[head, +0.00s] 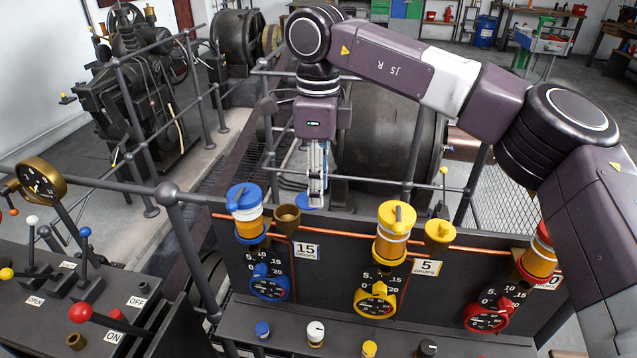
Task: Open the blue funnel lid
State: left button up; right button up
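The blue funnel is a small brass cup (287,219) on the top edge of the dark panel, just right of the blue-capped oiler (245,212). Its mouth shows open. A blue disc that looks like its lid (304,201) lies off the cup, to its upper right. My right gripper (317,197) points down with its fingertips at this blue disc, overlapping its right side. The fingers look close together; I cannot tell whether they grip or only touch the disc. My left gripper is out of view.
A yellow oiler (395,234) and yellow funnel (439,234) stand right of the blue ones, with a red-ringed oiler (540,258) farther right. Numbered dials sit below. A grey railing (170,194) runs behind the panel. A lever console (60,300) is at left.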

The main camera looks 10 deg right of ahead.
jog(key=shift+r, duration=0.35)
notch_tip(320, 180, up, 11)
jog(key=shift+r, duration=0.15)
dwell(0.4)
